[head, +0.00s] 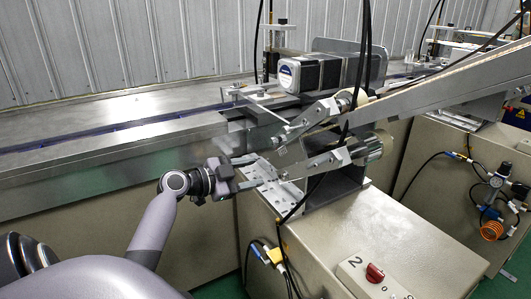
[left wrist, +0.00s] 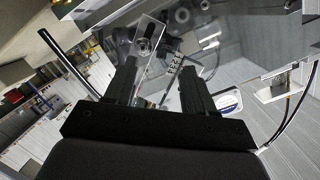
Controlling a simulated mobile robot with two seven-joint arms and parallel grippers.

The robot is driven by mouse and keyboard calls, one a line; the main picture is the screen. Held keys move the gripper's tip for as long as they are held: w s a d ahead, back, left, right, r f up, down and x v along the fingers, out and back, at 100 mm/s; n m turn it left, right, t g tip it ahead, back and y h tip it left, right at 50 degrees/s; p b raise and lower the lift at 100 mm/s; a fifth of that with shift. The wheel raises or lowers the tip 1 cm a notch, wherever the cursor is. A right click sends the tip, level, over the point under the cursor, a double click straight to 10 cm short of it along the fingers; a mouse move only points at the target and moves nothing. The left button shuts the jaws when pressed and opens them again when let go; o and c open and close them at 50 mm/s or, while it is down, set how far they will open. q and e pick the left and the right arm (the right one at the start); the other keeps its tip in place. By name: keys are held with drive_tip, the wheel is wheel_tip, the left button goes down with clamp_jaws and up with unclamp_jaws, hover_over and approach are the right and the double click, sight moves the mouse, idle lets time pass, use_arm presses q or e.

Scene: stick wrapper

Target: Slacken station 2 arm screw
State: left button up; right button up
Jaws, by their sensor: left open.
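The station 2 cabinet (head: 365,235) carries a labelling unit with two slanted metal arms. The upper arm (head: 300,125) and the lower arm (head: 322,163) point down-left from the unit. Which small part is the arm screw cannot be told for sure in the head view. In the left wrist view, a pale arm plate (left wrist: 149,56) with a dark round screw-like part (left wrist: 146,38) shows beyond the fingertips. My left gripper (head: 254,172) is open and empty, left of the lower arm's end. Its spread fingers also show in the left wrist view (left wrist: 162,78).
A motor (head: 308,74) sits above the arms, and black cables (head: 350,95) hang in front of them. A perforated bracket (head: 284,185) is just right of my gripper. A long conveyor (head: 110,145) runs behind.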

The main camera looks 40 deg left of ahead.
use_arm(q)
drive_tip(key=m+t+h, duration=0.1)
drive_tip(key=m+t, duration=0.1)
approach(271, 143)
drive_tip(key=w, duration=0.1)
drive_tip(key=p+x, duration=0.1)
drive_tip(key=x, duration=0.6)
drive_tip(key=shift+w+d+r, duration=0.1)
drive_tip(key=shift+w+d, duration=0.05)
drive_tip(key=shift+d, duration=0.05)
clamp_jaws()
